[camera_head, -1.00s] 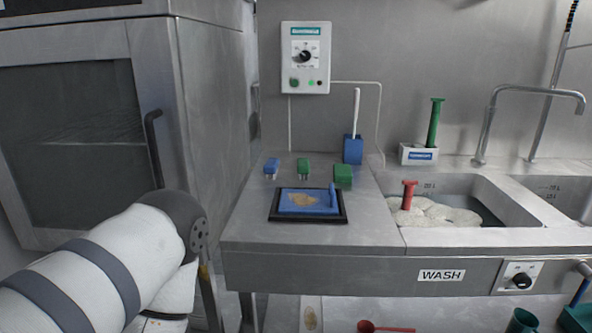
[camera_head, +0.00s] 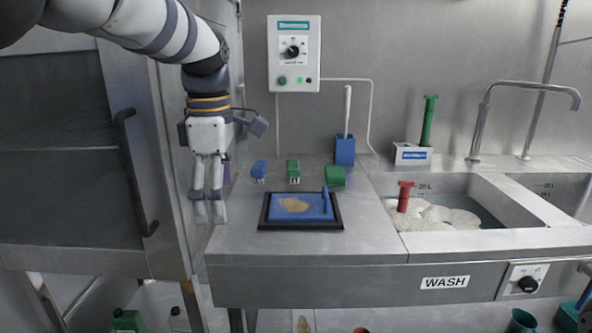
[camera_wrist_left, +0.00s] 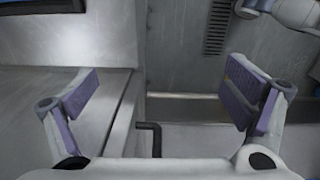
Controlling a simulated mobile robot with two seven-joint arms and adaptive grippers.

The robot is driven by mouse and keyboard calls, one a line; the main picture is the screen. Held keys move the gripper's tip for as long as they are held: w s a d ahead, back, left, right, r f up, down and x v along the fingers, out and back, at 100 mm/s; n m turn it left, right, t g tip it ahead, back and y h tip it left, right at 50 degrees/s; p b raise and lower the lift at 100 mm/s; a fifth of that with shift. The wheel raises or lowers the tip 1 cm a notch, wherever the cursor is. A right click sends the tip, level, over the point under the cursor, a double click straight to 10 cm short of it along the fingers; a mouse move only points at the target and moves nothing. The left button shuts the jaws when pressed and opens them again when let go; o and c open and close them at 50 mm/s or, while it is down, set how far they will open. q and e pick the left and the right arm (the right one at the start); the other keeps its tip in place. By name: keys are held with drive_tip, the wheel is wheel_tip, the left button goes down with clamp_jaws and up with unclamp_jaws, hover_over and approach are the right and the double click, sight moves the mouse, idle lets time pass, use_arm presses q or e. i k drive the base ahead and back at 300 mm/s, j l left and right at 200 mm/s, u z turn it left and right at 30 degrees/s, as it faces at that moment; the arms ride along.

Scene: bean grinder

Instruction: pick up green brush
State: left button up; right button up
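A small green brush (camera_head: 293,168) with pale bristles beneath stands on the steel counter, between a small blue brush (camera_head: 259,169) and a green block (camera_head: 335,177). My left gripper (camera_head: 209,212) hangs pointing down at the counter's left edge, left of the brushes and apart from them. In the left wrist view its purple-padded fingers (camera_wrist_left: 163,95) are wide apart with nothing between them. The green brush does not show in that view. My right gripper is not in view.
A black-framed blue tray (camera_head: 264,222) lies in front of the brushes. A blue holder (camera_head: 345,151) with a white handle stands behind. A tall green-handled tool (camera_head: 429,120) stands in a white holder by the sink (camera_head: 480,232). A steel cabinet (camera_head: 165,120) borders the left.

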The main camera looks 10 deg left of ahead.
sight(294, 165)
drive_tip(key=i, duration=1.35)
